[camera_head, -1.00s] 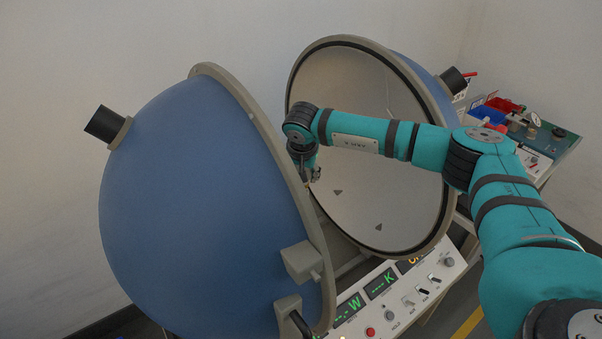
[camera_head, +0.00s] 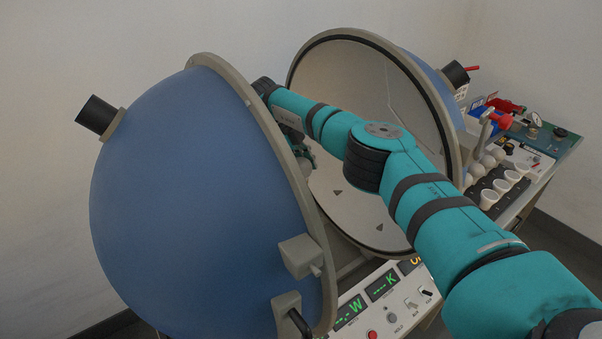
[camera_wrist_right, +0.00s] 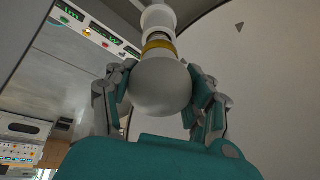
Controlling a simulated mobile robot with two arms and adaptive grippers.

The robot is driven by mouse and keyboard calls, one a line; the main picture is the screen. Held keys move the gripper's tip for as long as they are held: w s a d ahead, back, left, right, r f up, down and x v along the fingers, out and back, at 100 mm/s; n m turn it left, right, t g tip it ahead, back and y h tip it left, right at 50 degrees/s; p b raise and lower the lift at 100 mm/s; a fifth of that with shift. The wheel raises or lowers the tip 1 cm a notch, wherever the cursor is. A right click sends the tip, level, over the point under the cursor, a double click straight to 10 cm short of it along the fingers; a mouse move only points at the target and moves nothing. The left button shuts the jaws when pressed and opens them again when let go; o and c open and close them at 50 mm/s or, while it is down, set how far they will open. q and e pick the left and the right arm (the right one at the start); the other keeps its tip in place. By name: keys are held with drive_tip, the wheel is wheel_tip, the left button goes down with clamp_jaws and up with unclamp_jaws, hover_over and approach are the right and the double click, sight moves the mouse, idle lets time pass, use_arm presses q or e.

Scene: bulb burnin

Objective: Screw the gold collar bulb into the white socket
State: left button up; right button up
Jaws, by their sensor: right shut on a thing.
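My right gripper (camera_wrist_right: 160,78) is shut on the round white glass of the gold collar bulb (camera_wrist_right: 161,88) in the right wrist view. The bulb's gold collar (camera_wrist_right: 158,45) points away from my palm, towards the white socket (camera_wrist_right: 158,15). Collar and socket are in line and look close together or touching; I cannot tell how far the base is inside. In the head view my right gripper (camera_head: 303,160) is between the two sphere halves, partly hidden by the left half's rim. The bulb and socket are hidden there. My left gripper is not in view.
The open sphere has a blue left half (camera_head: 200,210) and a right half with a pale inside (camera_head: 340,110). A control panel (camera_head: 385,290) with green displays is below. At the right, a bench (camera_head: 555,160) holds white bulbs (camera_head: 475,171) and white cups (camera_head: 489,199).

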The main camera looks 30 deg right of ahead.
drive_tip(key=shift+f+m+g+b, duration=0.15)
drive_tip(key=shift+m+g+b, duration=0.15)
drive_tip(key=shift+m+b, duration=0.45)
drive_tip(key=shift+m+y, duration=0.3)
drive_tip(key=shift+m, duration=0.15)
drive_tip(key=o, duration=1.1)
drive_tip(key=shift+d+r, duration=0.1)
drive_tip(key=shift+r, duration=0.1)
